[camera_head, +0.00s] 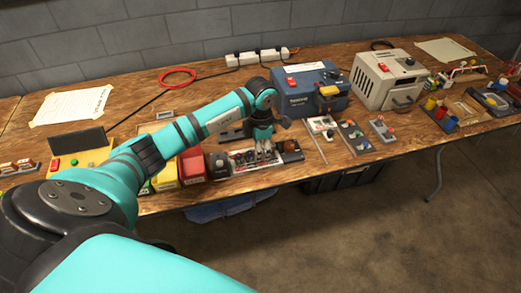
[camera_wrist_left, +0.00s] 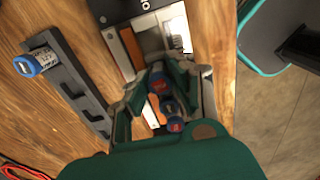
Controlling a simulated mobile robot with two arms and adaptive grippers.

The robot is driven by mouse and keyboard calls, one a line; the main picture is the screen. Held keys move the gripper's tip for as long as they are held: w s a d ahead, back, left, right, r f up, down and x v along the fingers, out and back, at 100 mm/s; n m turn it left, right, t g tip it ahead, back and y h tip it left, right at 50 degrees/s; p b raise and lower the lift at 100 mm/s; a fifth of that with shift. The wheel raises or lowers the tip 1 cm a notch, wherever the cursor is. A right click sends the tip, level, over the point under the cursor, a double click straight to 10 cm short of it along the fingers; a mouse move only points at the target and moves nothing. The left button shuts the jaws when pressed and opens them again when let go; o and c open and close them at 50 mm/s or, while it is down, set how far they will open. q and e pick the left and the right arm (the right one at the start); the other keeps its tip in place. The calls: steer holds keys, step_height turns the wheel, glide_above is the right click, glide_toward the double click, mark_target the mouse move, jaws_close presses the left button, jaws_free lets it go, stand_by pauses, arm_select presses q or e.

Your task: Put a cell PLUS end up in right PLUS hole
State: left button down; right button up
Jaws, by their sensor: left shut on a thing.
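My left gripper (camera_head: 262,152) is low over the charger tray (camera_head: 240,160) on the workbench in the head view. In the left wrist view the same gripper (camera_wrist_left: 160,90) is shut on a dark blue cell (camera_wrist_left: 157,82) with a red mark. Another blue and red round end (camera_wrist_left: 173,125) shows just below it between the jaws; I cannot tell if it is part of the same cell. The charger (camera_wrist_left: 128,45), with an orange strip and pale slots, lies under the fingers. The fingers hide the right PLUS hole, and the cell's end marks are unreadable. My right gripper is not in view.
A blue power unit (camera_head: 310,88) and a beige unit (camera_head: 388,80) stand behind. Red and yellow boxes (camera_head: 191,166) are close on the left. The bench's front edge is near.

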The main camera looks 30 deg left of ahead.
arm_select(q)
steer(key=shift+f, duration=0.2)
stand_by(0.3)
steer(key=c, duration=1.1)
jaws_free()
steer(key=shift+r, duration=0.15)
steer(key=shift+r+p, duration=0.5)
steer(key=shift+r, duration=0.3)
steer(key=shift+r+p, duration=1.7)
steer(key=shift+r, duration=0.9)
